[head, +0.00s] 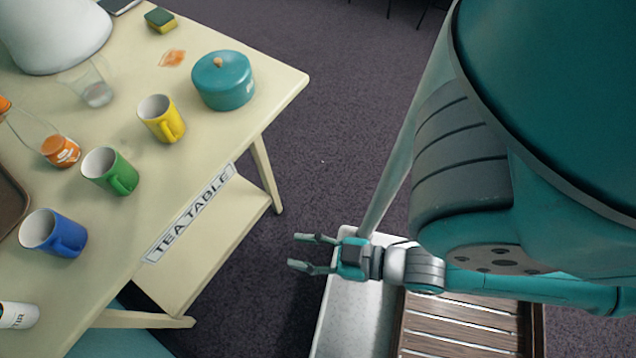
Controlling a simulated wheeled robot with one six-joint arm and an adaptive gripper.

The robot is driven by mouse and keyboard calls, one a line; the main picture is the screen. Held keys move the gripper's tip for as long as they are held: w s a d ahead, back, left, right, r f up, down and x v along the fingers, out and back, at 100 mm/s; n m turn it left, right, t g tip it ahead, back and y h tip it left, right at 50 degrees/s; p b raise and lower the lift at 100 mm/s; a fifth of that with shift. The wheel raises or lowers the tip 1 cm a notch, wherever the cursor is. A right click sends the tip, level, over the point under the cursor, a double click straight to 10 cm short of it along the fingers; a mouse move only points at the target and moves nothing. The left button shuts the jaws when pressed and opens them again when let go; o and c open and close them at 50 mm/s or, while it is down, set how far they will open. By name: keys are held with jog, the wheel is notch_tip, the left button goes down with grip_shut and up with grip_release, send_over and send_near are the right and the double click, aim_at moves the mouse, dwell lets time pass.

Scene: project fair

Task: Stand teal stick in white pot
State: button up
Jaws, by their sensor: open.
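My gripper (296,251) is open and empty, its two fingers pointing left over the dark floor beside the tea table. I make out no teal stick in this view. A white cylinder (16,316) with lettering ending in "TIR" is partly cut off at the lower left edge of the table; it may be the white pot. Its opening and contents cannot be made out. My gripper is well to the right of it, with the table's front edge between them.
The cream tea table (200,133) holds blue (65,240), green (122,182) and yellow (173,130) mugs, a lidded teal pot (224,82), a clear cup (97,95), an orange-labelled bottle (60,150) and a sponge (161,20).

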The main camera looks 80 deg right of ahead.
jog(key=shift+s+d+r+h, duration=0.1)
jog(key=shift+s+r, duration=0.05)
jog(key=shift+s, duration=0.45)
jog(key=shift+s+d+r+h, duration=0.1)
jog(key=shift+s+r, duration=0.05)
jog(key=shift+s, duration=0.45)
jog(key=shift+s+d+r+h, duration=0.1)
jog(key=shift+s+r, duration=0.05)
jog(key=shift+s, duration=0.45)
